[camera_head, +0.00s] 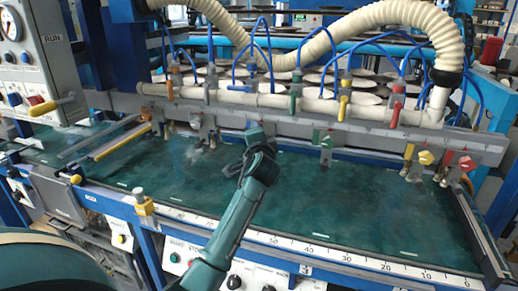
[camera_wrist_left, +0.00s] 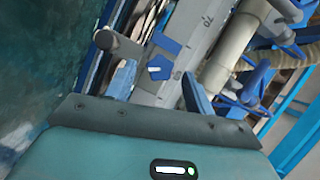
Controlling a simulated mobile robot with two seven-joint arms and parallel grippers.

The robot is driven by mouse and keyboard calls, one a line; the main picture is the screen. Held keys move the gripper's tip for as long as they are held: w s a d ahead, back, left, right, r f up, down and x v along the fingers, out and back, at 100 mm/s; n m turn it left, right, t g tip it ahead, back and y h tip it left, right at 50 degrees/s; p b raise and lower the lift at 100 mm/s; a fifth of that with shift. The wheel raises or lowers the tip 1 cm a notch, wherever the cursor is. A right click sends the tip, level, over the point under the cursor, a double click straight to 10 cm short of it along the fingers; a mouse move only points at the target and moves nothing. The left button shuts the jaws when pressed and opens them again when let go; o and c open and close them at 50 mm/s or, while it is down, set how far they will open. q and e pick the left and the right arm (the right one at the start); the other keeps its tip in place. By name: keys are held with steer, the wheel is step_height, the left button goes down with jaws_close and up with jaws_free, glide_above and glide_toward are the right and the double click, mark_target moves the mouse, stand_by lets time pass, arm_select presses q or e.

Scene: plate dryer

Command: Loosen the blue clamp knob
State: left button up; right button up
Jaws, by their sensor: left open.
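The blue clamp knob (camera_wrist_left: 165,58) sits on a grey clamp bracket in the left wrist view, with a small white mark on it. In the head view, the knob (camera_head: 254,135) shows just beyond my left gripper (camera_head: 256,155), which partly hides the clamp. My left gripper (camera_wrist_left: 160,90) is open, with one blue finger to each side below the knob in the wrist view. The knob appears ahead of the gap between the fingers; I cannot tell whether they touch it. My right gripper is not in view.
A long grey rail (camera_head: 290,127) carries other clamps, with green (camera_head: 324,139), yellow (camera_head: 426,157) and red (camera_head: 466,163) knobs. Hoses and blue tubes run above. The green bed (camera_head: 340,205) is clear beneath. A control box (camera_head: 38,60) stands at left.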

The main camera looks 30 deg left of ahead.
arm_select(q)
steer(key=v, duration=1)
steer(key=shift+s+d+b, duration=0.2)
steer(key=shift+s+b, duration=0.05)
steer(key=shift+b, duration=0.05)
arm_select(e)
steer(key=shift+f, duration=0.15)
arm_select(q)
steer(key=s+d+f+h+p, duration=0.1)
steer(key=s+d+f+h, duration=0.3)
steer(key=f, duration=0.5)
steer(key=s+d+f+h+p, duration=0.1)
steer(key=s+d+f+h, duration=0.3)
steer(key=f, duration=0.4)
steer(key=s+d+f+n+g+h+p, duration=0.1)
steer(key=s+d+f+n+h, duration=0.1)
steer(key=s+d+f, duration=0.3)
steer(key=s+d+f+n+g+h+p, duration=0.1)
steer(key=s+d+f, duration=0.4)
steer(key=s, duration=0.6)
steer(key=shift+s+f+n+g+h, duration=0.3)
steer(key=shift+f+n+g+h, duration=0.25)
steer(key=shift+n+h, duration=0.45)
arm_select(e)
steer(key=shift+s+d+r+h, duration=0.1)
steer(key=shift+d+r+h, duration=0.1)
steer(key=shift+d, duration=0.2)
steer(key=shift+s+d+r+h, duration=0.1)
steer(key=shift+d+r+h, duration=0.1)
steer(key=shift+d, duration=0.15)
